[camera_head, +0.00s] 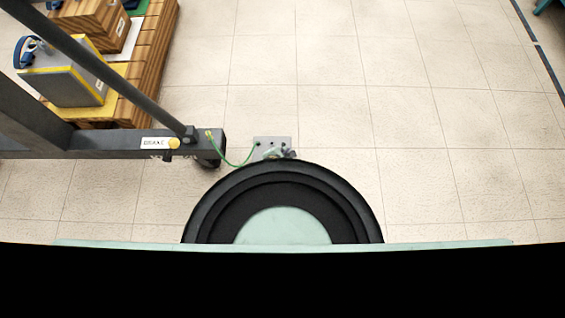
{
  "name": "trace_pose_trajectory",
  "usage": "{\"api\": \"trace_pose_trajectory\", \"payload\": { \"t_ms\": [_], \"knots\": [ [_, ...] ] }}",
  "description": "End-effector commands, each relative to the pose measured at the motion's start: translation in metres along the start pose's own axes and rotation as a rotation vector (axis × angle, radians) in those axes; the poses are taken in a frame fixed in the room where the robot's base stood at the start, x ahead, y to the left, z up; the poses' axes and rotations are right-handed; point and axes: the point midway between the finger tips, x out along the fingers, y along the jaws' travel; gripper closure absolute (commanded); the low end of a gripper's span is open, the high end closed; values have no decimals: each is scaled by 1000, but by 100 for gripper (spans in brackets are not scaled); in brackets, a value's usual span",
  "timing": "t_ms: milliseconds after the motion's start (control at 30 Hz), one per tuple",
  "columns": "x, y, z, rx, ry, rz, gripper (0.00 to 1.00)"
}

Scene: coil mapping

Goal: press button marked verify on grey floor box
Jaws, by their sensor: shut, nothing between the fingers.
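A small grey box (264,142) sits on the floor just beyond the large black disc with a pale green centre, which looks like part of my own body. A few small dark dots show on its top. I cannot read any marking there, so I cannot tell which button is verify. A green wire (238,164) runs from the box to the dark cart frame at left. Small pale and dark parts cover the box's near edge, and I cannot tell what they are. I cannot make out my gripper.
A slatted wooden pallet (148,62) at upper left carries a grey block with yellow edges (62,86) and wooden blocks. The tiled floor (430,130) at right is clear.

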Motion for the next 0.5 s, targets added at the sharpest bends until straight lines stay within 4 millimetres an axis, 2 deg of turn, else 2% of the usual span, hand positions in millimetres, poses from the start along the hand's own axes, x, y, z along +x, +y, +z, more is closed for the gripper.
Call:
{"api": "trace_pose_trajectory", "payload": {
  "t_ms": [300, 500],
  "knots": [
    [35, -26, -26, 1, 0, 0, 100],
    [50, -36, -36, -1, 0, 0, 100]
  ]
}}
